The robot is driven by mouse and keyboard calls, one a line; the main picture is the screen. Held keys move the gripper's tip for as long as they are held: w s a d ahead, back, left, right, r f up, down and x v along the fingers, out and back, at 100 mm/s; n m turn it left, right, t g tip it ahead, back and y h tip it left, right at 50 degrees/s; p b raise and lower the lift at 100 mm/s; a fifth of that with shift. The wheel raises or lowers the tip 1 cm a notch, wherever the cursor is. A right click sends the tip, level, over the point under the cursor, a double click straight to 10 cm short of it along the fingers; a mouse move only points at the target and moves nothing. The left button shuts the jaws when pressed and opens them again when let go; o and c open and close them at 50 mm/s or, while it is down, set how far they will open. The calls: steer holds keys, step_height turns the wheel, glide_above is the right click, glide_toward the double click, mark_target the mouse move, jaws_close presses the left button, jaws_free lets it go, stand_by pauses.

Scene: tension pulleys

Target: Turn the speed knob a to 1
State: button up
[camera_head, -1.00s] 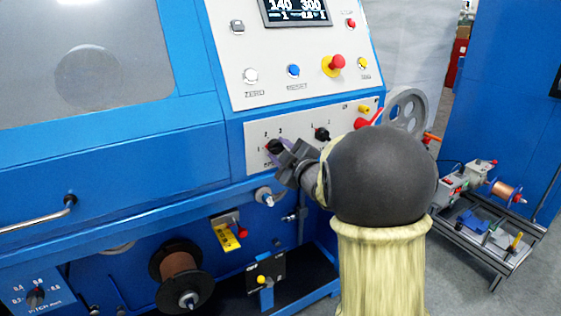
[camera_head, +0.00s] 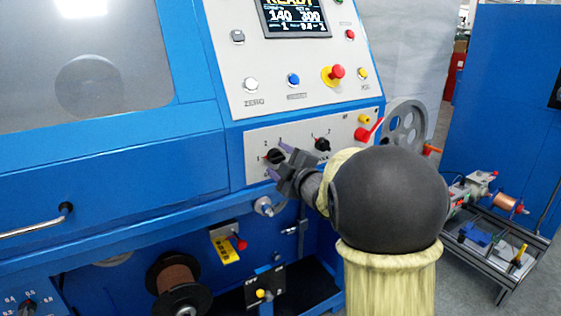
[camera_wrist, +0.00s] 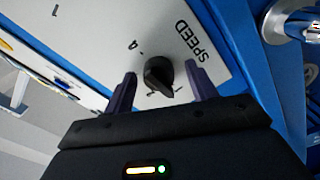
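The black speed knob (camera_head: 274,157) sits on the white lower panel of the blue machine, with number marks around it. In the wrist view the knob (camera_wrist: 158,73) shows beside the printed word SPEED. My gripper (camera_head: 280,160) is right in front of it, with its purple fingers spread. In the wrist view my gripper (camera_wrist: 163,88) has one finger on each side of the knob, with a gap on both sides. It is open and holds nothing. Exactly which mark the knob's pointer meets is too small to tell.
A second black knob (camera_head: 322,144) is just right of the speed knob. Above are a red emergency button (camera_head: 337,71) and a screen (camera_head: 296,17). A round metal fitting (camera_head: 264,206) sticks out below. A grey handwheel (camera_head: 405,128) stands to the right.

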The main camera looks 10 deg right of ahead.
steer(key=p+v, duration=0.1)
steer(key=v, duration=1.6)
steer(key=shift+s, duration=0.15)
step_height(320, 180, down, 12)
steer(key=d+m+g+h, duration=0.1)
steer(key=m+g+h, duration=0.5)
steer(key=m, duration=0.3)
steer(key=s+a+f+m+g, duration=0.3)
steer(key=s+f+g, duration=0.1)
steer(key=s+f, duration=0.15)
steer(key=s+a+f+m+g, duration=0.3)
steer(key=s+f+m+g, duration=0.1)
steer(key=s, duration=0.3)
step_height(320, 180, up, 33)
steer(key=p, duration=3.4)
steer(key=shift+s+r+g, duration=0.2)
steer(key=shift+s+g, duration=0.1)
steer(key=shift+s, duration=0.05)
